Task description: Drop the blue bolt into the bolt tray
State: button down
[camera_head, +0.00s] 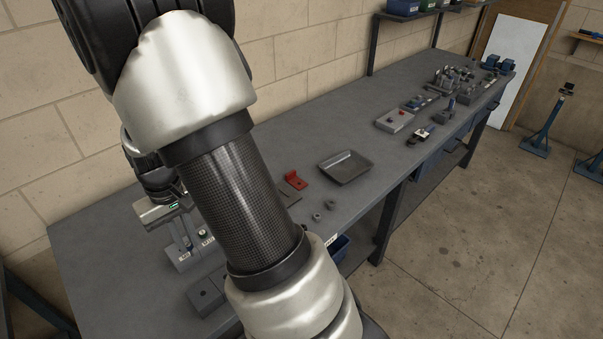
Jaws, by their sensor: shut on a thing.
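My gripper (183,236) points down at the left, its fingers just over a small grey block with labels (183,262) on the bench. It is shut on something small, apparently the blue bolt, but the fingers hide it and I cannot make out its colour. A dark bolt-like piece (203,238) stands at the labelled block's right side, close to my arm. A shallow grey tray (345,180), seemingly the bolt tray, lies on the bench right of my arm, well away from the gripper. It looks empty.
A red bracket (296,180) and two small nuts or rings (323,211) lie between my arm and the tray. A dark block (206,297) is near the front edge. Fixtures and parts (396,120) occupy the far bench (300,140). A wall stands behind.

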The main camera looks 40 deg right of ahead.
aim_at(350, 171)
jog(key=k+l+z, duration=0.1)
jog(key=z, duration=0.4)
jog(key=k+l+z, duration=0.1)
jog(key=z, duration=0.4)
jog(key=l+z, duration=0.2)
jog(key=z, duration=0.25)
jog(key=u, duration=0.45)
jog(key=i+l+u, duration=0.15)
jog(key=l+u, duration=0.25)
jog(key=i+l+u, duration=0.1)
jog(key=l+u, duration=0.25)
jog(key=i+l+u, duration=0.1)
jog(key=l, duration=0.55)
jog(key=i+l+u, duration=0.1)
jog(key=l, duration=0.55)
jog(key=l+u, duration=0.1)
jog(key=l, duration=0.55)
jog(key=i, duration=0.05)
